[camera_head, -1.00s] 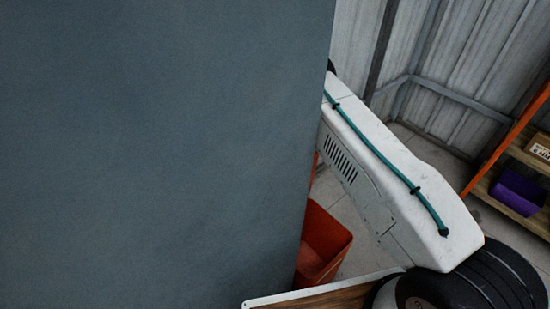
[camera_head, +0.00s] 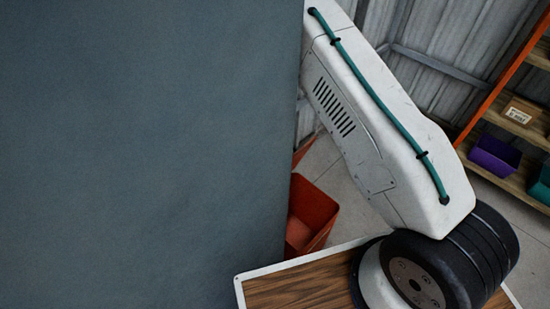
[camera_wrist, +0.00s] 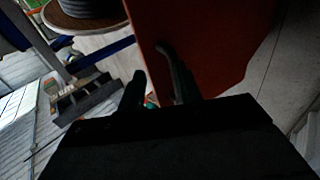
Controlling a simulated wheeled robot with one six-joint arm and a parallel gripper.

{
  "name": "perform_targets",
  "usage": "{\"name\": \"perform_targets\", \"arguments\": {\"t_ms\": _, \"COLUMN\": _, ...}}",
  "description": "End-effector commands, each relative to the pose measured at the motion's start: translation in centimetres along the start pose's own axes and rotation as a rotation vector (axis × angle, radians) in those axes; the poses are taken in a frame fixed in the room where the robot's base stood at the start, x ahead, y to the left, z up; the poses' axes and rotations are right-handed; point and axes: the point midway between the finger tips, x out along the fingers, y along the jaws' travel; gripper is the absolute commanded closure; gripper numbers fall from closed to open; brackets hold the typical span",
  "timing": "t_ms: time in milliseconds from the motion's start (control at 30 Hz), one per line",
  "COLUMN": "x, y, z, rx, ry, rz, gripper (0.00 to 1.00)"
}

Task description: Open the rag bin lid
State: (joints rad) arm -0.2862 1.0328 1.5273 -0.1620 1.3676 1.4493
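A red-orange bin (camera_head: 312,212), which looks like the rag bin, stands on the floor in the head view, partly hidden by a large grey surface. Its top looks open, with the inside showing. A thin red-orange strip (camera_head: 304,150) shows above it; I cannot tell if it is the lid. In the wrist view a red-orange panel (camera_wrist: 215,45) fills the upper middle, close to my gripper (camera_wrist: 155,75). My gripper's two dark fingers are apart, with the panel's edge between or just behind them. I cannot tell if they touch it. My gripper is hidden in the head view.
The large grey surface (camera_head: 140,150) blocks the head view's left half. A wood-topped surface with a white edge (camera_head: 300,288) is at the bottom. A shelf with a purple bin (camera_head: 494,155) and a cardboard box (camera_head: 520,111) stands at the right. Bare floor lies behind my arm.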

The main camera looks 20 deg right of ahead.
Motion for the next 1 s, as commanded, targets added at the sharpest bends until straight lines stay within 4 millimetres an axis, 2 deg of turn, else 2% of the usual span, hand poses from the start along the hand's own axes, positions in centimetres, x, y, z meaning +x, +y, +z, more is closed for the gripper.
{"name": "perform_targets", "arguments": {"t_ms": 100, "x": 1.5, "y": 2.0, "z": 1.1, "rx": -0.002, "ry": 0.001, "rz": 0.002, "gripper": 0.65}}
{"name": "perform_targets", "arguments": {"t_ms": 333, "x": 3.3, "y": 4.1, "z": 2.2, "rx": 0.000, "ry": 0.000, "rz": 0.001, "gripper": 0.65}}
{"name": "perform_targets", "arguments": {"t_ms": 1000, "x": 3.5, "y": 4.6, "z": 2.4, "rx": -0.002, "ry": -0.001, "rz": -0.003, "gripper": 0.65}}
